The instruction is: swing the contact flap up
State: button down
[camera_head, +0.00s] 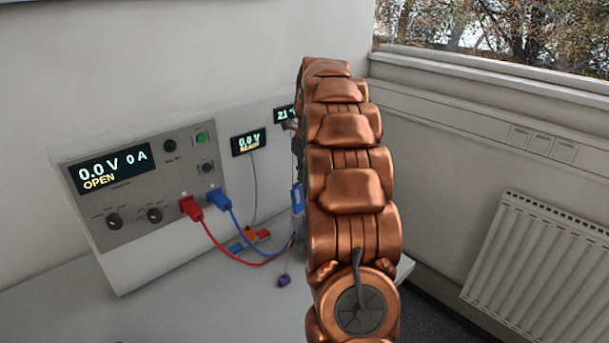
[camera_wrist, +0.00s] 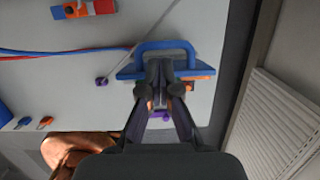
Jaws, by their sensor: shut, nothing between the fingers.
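A blue part with a loop handle, which looks like the contact flap (camera_wrist: 184,45), is in the upper middle of the wrist view. A blue part, likely the same one, shows edge-on beside my arm in the head view (camera_head: 297,197). My gripper (camera_wrist: 166,72) is shut and empty, its fingertips at the near side of the loop, over the blue plate. I cannot tell whether they touch it. Orange bits show beside the fingers. My arm hides the gripper and most of the fixture in the head view, so the flap's angle is unclear.
The cycler (camera_head: 130,195) stands at left, its display (camera_head: 112,168) reading 0.0 V, 0 A, OPEN. Red (camera_head: 220,245) and blue (camera_head: 240,238) cables run toward the fixture. A purple tag (camera_head: 284,281) lies on the bench (camera_head: 190,310). A radiator (camera_head: 540,265) is at right.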

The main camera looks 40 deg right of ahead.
notch_tip(320, 180, up, 13)
jog(key=s+b, duration=0.1)
jog(key=s, duration=0.2)
jog(key=shift+a+b, duration=0.15)
jog(key=shift+b, duration=0.2)
dwell(0.5)
jog(key=shift+f, duration=0.1)
